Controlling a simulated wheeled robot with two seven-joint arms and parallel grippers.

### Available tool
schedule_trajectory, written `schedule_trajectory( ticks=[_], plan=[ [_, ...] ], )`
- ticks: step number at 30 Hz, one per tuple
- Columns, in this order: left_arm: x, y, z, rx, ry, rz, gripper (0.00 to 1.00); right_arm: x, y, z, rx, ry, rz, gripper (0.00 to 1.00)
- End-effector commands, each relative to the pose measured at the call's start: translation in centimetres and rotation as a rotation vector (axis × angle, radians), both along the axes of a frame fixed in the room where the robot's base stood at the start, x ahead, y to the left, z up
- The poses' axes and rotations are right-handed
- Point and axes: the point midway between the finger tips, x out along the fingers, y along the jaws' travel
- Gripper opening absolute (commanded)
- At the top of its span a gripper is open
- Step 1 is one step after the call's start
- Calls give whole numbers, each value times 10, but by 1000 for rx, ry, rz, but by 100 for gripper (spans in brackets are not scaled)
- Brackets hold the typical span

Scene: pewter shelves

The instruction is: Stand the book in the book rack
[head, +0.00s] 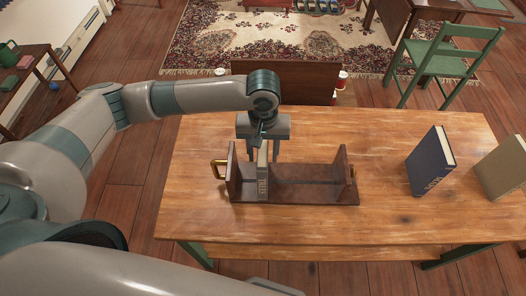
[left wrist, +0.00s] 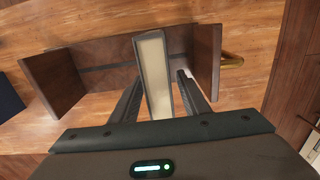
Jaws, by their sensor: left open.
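The book rack (head: 315,192) is a dark brown tray with an upright panel at each end, on the wooden table. A grey-covered book (head: 263,178) stands upright in it, close to the left end panel. In the left wrist view the same book (left wrist: 155,75) shows its pale page edge. My left gripper (head: 263,157) is above the rack, pointing down, with its open fingers on either side of the book. In the left wrist view small gaps show between the fingers and the book. My right gripper is out of view.
A dark blue book (head: 424,168) and a tan book (head: 503,170) stand on the table (head: 390,215) at the right. A brass handle (head: 218,170) sticks out from the rack's left end. Most of the rack right of the grey book is empty. A green chair (head: 448,62) is behind.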

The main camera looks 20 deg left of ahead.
Motion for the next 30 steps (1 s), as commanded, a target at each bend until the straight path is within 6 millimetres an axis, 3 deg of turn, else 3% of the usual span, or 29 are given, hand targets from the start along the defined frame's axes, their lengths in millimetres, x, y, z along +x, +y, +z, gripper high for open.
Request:
schedule_trajectory(
  ticks=[8,24,30],
  plan=[
    [1,0,12,0,-2,0,42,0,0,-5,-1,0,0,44],
    [1,-1,99,-1,-3,-1,42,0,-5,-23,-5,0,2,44],
    [0,-1,118,-1,-1,0,42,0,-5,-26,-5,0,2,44]
  ],
)
